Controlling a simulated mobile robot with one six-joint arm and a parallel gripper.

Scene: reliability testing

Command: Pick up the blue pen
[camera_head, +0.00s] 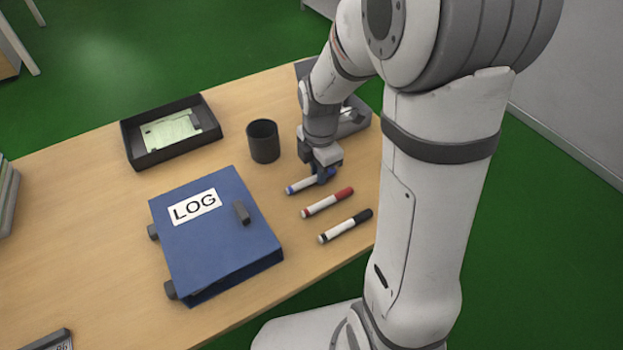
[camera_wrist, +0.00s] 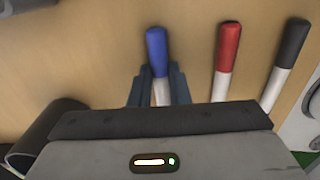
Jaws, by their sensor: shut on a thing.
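The blue pen (camera_head: 300,186) is white with a blue cap and a blue end, and lies at table height beside the other pens. My gripper (camera_head: 323,178) is shut on it near its cap, from above. In the wrist view the blue pen (camera_wrist: 157,45) passes between the two fingers of my gripper (camera_wrist: 160,88), its blue cap pointing away. I cannot tell whether the pen touches the table. Part of its body is hidden by my gripper.
A red pen (camera_head: 327,203) and a black pen (camera_head: 345,226) lie beside it. A dark cup (camera_head: 263,141) stands to the left, with a black tray (camera_head: 135,151) beyond. A blue LOG binder (camera_head: 215,250) lies in front. A grey object (camera_head: 354,118) sits behind my wrist.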

